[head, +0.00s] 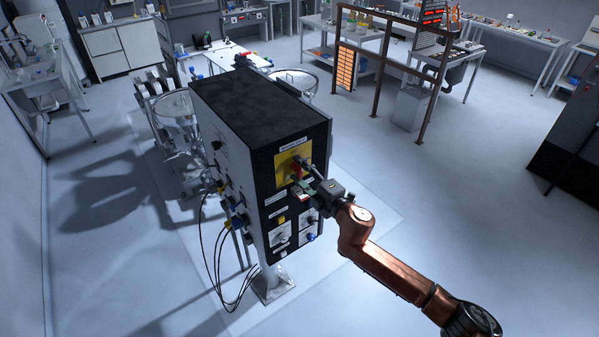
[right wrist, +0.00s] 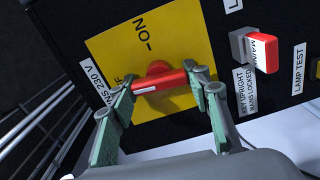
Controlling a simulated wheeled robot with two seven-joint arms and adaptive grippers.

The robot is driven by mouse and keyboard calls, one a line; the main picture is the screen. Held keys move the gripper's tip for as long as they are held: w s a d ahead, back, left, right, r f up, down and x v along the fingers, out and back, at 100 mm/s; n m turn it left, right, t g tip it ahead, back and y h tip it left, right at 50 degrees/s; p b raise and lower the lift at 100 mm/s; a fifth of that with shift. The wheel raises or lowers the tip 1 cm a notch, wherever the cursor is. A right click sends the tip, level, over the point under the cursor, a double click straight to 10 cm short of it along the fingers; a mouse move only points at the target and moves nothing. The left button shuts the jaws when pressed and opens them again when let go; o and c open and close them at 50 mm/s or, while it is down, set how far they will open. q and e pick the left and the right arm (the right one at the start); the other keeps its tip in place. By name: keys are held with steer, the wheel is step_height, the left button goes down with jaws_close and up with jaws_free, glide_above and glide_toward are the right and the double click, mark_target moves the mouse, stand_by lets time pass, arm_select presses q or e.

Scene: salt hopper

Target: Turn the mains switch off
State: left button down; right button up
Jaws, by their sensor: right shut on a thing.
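The mains switch is a red handle (right wrist: 158,83) on a yellow plate (right wrist: 112,50), on the front of a tall black cabinet (head: 262,100). The plate also shows in the head view (head: 283,164). My right gripper (right wrist: 161,77) is shut on the red handle, one finger at each end. In the wrist view the handle lies nearly level, its white-striped end to the left, by a partly hidden label ending in "FF". The "ON" mark stands above the handle, away from it. In the head view my right gripper (head: 304,181) partly hides the handle. My left gripper is out of view.
A red tag or key marked "MAIN" (right wrist: 265,53) sits right of the plate, close to my right finger, beside a "LAMP TEST" label (right wrist: 298,68). Cables (head: 226,290) hang at the cabinet's left. The floor to the right is clear up to a brown frame (head: 385,65).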

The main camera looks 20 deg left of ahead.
steer(key=shift+n, duration=0.6)
steer(key=shift+f, duration=0.1)
steer(key=o, duration=1.2)
steer(key=shift+c, duration=0.2)
steer(key=shift+s+d, duration=0.1)
steer(key=v, duration=1.1)
steer(key=shift+s+d, duration=0.3)
